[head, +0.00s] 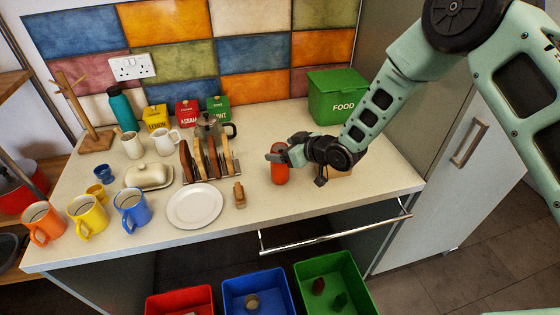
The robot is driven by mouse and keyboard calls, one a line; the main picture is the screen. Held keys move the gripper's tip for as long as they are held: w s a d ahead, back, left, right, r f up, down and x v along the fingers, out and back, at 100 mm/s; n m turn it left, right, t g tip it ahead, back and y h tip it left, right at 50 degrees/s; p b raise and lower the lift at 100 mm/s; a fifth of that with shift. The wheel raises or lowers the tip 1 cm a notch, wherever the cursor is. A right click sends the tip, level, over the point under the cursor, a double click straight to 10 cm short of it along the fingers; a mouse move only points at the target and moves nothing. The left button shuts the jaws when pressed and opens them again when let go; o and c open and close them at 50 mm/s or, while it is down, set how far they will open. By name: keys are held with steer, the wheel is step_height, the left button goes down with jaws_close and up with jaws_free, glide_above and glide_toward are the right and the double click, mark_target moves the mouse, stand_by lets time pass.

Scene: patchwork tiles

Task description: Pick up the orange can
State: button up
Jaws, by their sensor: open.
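The orange can (279,174) stands upright on the pale counter, right of the toast rack. My gripper (276,154) is open at the can's upper end, reaching in from the right. Its dark fingers cover the top of the can. I cannot tell whether the can is between the fingers or whether they touch it.
Close by are a toast rack (208,163), a small wooden item (239,195) and a white plate (195,205). A green food bin (337,95) stands behind my arm. A tan object (340,173) is partly hidden beneath my wrist. The counter's front right is clear.

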steer(key=shift+p+x, duration=0.75)
steer(key=shift+x, duration=1.05)
steer(key=shift+c, duration=0.4)
steer(key=shift+a, duration=0.1)
steer(key=c, duration=1.2)
